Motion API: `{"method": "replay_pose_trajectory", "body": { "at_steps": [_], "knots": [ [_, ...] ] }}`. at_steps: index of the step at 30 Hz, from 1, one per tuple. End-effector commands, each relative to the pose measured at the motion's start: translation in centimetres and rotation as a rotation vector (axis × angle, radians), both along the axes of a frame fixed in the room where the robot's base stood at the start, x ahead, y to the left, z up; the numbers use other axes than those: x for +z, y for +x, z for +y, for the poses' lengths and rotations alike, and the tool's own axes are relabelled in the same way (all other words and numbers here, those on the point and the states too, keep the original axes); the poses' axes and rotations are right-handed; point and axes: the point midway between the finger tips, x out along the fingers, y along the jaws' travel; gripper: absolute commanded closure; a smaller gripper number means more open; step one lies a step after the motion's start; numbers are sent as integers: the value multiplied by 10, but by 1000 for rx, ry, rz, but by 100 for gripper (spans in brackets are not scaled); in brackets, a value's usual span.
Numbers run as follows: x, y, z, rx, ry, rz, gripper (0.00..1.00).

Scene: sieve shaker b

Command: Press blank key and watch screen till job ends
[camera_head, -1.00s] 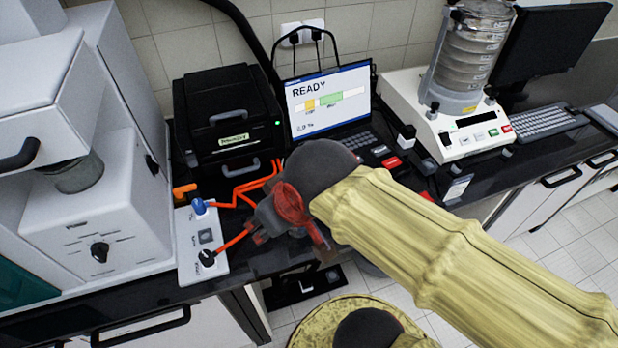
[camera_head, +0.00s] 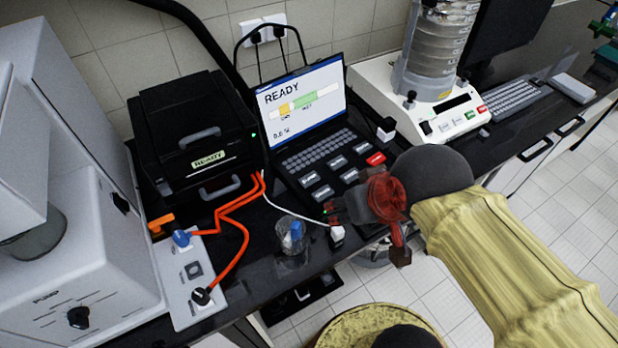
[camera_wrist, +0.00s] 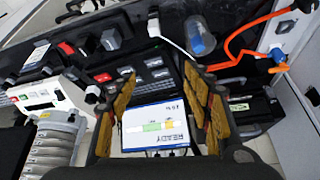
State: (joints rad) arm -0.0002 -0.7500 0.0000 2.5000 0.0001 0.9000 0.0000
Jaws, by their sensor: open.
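The dark laptop-like device (camera_head: 315,145) stands open, its screen (camera_head: 300,98) showing READY, a yellow and green bar and a small reading. In front of its keyboard is a group of larger keys: several grey keys (camera_head: 323,193) and one red key (camera_head: 376,158). Their labels are too small to read, so I cannot tell which is the blank key. My gripper (camera_head: 342,206) is open and empty, near the device's front right corner, apart from the screen. In the wrist view the screen (camera_wrist: 155,125) appears upside down between the spread fingers.
A black box (camera_head: 195,125) labelled READY stands left of the device. Orange cables (camera_head: 238,215) run to a white switch box (camera_head: 190,275). A glass beaker (camera_head: 291,243) holding something blue stands near the bench edge. A sieve shaker (camera_head: 430,105) stands at the right.

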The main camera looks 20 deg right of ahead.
Motion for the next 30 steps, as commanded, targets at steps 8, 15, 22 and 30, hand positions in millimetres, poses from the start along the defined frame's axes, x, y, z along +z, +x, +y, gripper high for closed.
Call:
{"method": "replay_pose_trajectory", "body": {
  "at_steps": [8, 15, 22, 30],
  "knots": [
    [0, 0, 0, 0, 0, 0, 50],
    [0, 0, 0, 0, 0, 0, 51],
    [0, 0, 0, 0, 0, 0, 64],
    [0, 0, 0, 0, 0, 0, 80]
  ]
}}
